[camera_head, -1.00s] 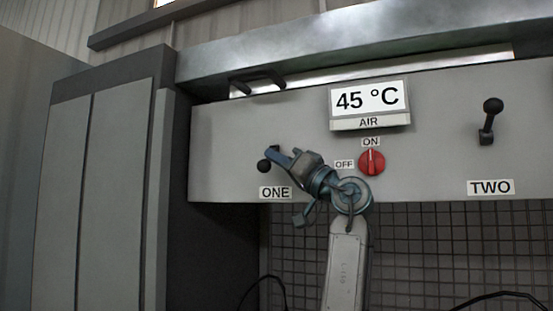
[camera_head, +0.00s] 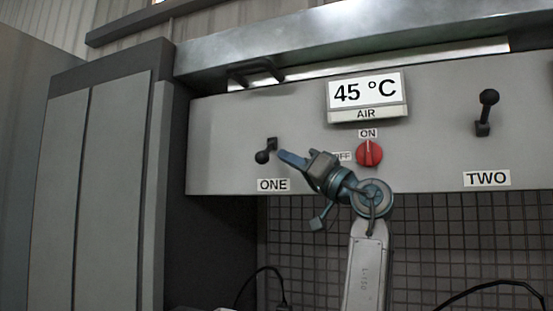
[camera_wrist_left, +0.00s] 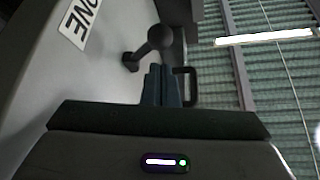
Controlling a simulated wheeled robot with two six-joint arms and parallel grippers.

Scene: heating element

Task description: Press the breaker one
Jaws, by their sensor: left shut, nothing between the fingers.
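The breaker one lever (camera_head: 263,156) is a black knob on a short stem, on the grey panel above the ONE label (camera_head: 273,185). Its knob points down and to the left. My left gripper (camera_head: 281,154) is shut and empty, with its blue fingertips just right of the lever and seemingly apart from it. In the left wrist view the lever's knob (camera_wrist_left: 159,38) stands just beyond the shut fingertips (camera_wrist_left: 160,72). My right gripper is not in view.
The breaker two lever (camera_head: 487,108) at the right points up. A red knob (camera_head: 369,153) sits between OFF and ON labels, under a display (camera_head: 367,92) reading 45 °C. A black handle (camera_head: 256,70) is above the panel. A dark mesh (camera_head: 450,245) is below.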

